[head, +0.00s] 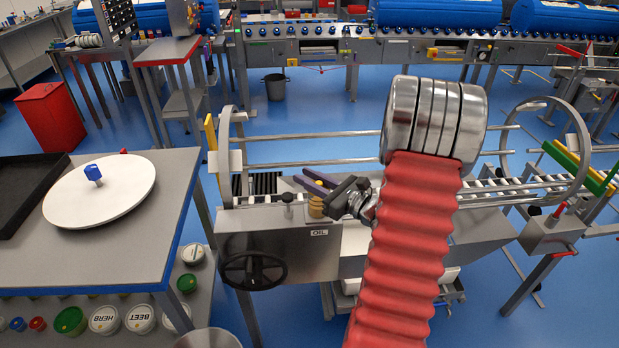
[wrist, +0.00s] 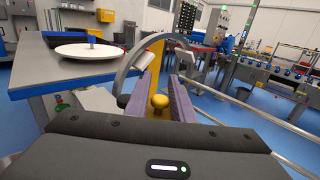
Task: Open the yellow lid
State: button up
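My gripper (head: 312,182) reaches left over the grey machine with metal hoops; its two purple fingers are apart. In the wrist view my gripper (wrist: 163,85) is open, with a yellow knob (wrist: 158,102) showing between the fingers. I cannot tell whether they touch it. A tan-yellow knob (head: 316,207) shows beside the gripper in the head view. A yellow upright piece (head: 210,134) stands at the left hoop, and a yellow piece (wrist: 152,55) rises beyond the fingers in the wrist view. I cannot make out a whole yellow lid; my arm hides part of the machine.
A grey table (head: 130,238) at left holds a round white lid (head: 100,200) with a blue knob and a black tray (head: 25,185). Lidded tubs fill the shelf below. A black handwheel (head: 252,270) and metal rails (head: 310,137) flank the gripper.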

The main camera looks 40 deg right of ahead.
grip_shut()
jog(key=shift+d, duration=0.25)
jog(key=shift+a, duration=0.15)
jog(key=shift+m+g, duration=0.3)
jog(key=shift+w+d+f+m+g+y, duration=0.2)
jog(key=shift+w+d+m+g+y, duration=0.3)
jog(key=shift+m+g, duration=1.25)
jog(key=shift+w+d+f+m+g+y, duration=0.2)
jog(key=shift+w+m+g+y, duration=0.55)
jog(key=shift+g, duration=1.55)
jog(key=shift+w+d+f+m+g+y, duration=0.3)
jog(key=shift+m+g+y, duration=0.55)
jog(key=shift+m+g, duration=1.1)
